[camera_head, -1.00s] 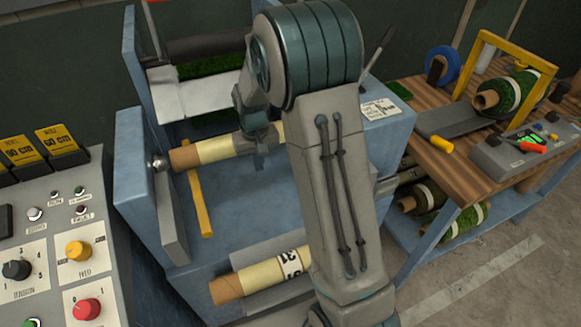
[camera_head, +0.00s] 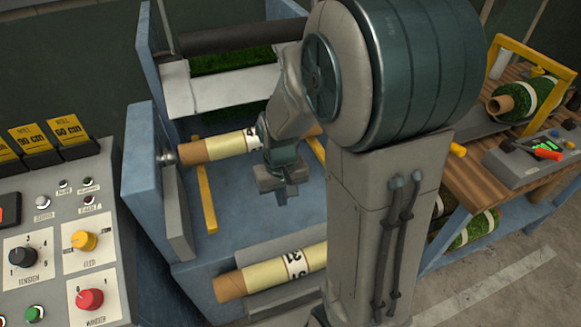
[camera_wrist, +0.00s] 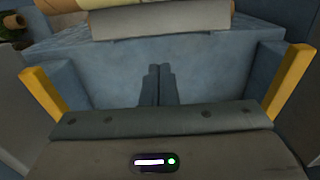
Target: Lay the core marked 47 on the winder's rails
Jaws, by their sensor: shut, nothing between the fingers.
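A cardboard core with a cream label (camera_head: 231,146) lies across the winder's yellow rails (camera_head: 205,200), its left end close to the metal spindle tip. My arm covers part of its label, so its number cannot be read. A second, similar core (camera_head: 262,278) lies in the front tray; its dark digits are not clearly legible. It also shows at the top of the wrist view (camera_wrist: 130,4). My gripper (camera_head: 292,192) is shut and empty, in front of the core on the rails. In the wrist view its fingers (camera_wrist: 160,72) are together between the rails (camera_wrist: 290,92).
A control panel (camera_head: 50,235) with knobs stands at the left. The winder's blue side plate (camera_head: 150,165) rises beside the rails. At the right, a wooden bench (camera_head: 475,185) carries a turf roll (camera_head: 525,97) and a grey switch box (camera_head: 525,165). More rolls lie below.

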